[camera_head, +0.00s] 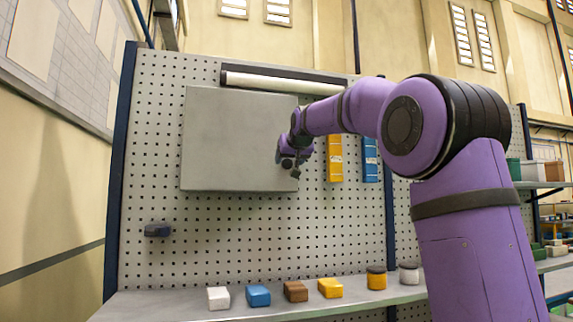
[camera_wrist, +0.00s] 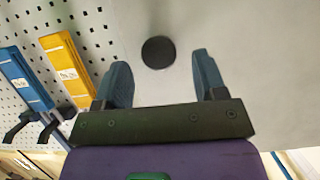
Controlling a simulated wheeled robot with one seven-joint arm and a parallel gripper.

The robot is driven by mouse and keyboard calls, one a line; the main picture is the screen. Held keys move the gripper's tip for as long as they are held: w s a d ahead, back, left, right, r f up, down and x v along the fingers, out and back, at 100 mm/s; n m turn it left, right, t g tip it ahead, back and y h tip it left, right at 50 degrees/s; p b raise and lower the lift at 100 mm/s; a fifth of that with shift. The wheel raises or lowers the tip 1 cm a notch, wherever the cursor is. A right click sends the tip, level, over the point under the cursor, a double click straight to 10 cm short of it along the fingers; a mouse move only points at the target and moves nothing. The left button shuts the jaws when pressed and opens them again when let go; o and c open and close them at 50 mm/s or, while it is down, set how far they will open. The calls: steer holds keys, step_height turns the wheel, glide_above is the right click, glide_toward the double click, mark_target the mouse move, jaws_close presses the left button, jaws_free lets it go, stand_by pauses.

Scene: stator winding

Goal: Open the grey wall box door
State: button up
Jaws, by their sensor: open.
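The grey wall box (camera_head: 235,140) hangs on the pegboard in the head view, and its flat front door looks flush and closed. In the wrist view the grey door surface (camera_wrist: 260,60) fills the middle and right. A round black knob (camera_wrist: 158,52) sits on it. My gripper (camera_wrist: 157,80) is open, with the knob ahead of and between its two blue-grey fingers, and nothing is held. In the head view my gripper (camera_head: 290,162) is at the lower right part of the door, and it hides the knob there. I cannot tell whether the fingers touch the door.
A yellow holder (camera_head: 335,158) and a blue holder (camera_head: 370,160) hang right of the box. A lamp tube (camera_head: 280,83) runs above it. A dark block (camera_head: 158,229) is on the pegboard at lower left. Several coloured blocks and two jars stand on the bench (camera_head: 240,312).

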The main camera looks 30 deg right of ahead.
steer(key=shift+x, duration=1.5)
jaws_close()
steer(key=shift+s, duration=0.15)
